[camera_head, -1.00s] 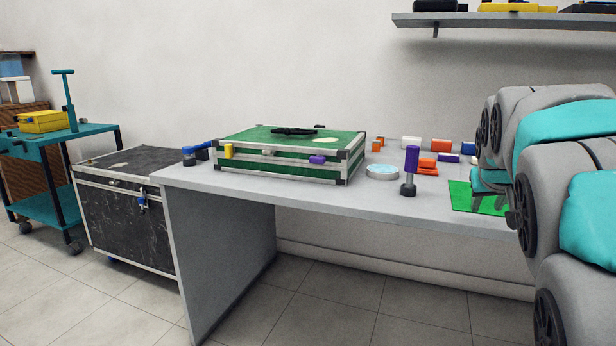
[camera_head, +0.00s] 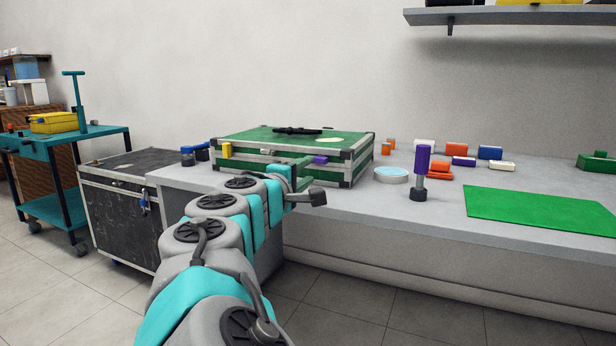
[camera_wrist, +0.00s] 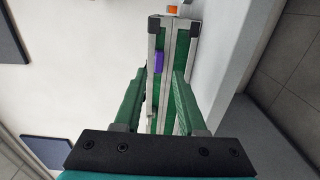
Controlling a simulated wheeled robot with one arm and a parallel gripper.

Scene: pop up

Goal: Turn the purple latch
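A closed green case (camera_head: 345,142) with silver edges lies on the grey table. Its purple latch (camera_head: 321,160) is on the front face, right of the middle. In the wrist view the purple latch (camera_wrist: 158,63) shows near the case's seam, just beyond my fingertips and close to the left finger. My gripper (camera_wrist: 160,76) is open, with its two green fingers apart and nothing held between them. It points at the case's front. In the head view my arm hides part of the case front, and the fingers are hard to make out against the green.
A yellow latch (camera_head: 227,149) is at the front left of the case. Blue clamps (camera_head: 197,153) lie left of it. A black trunk (camera_head: 112,205) stands left of the table.

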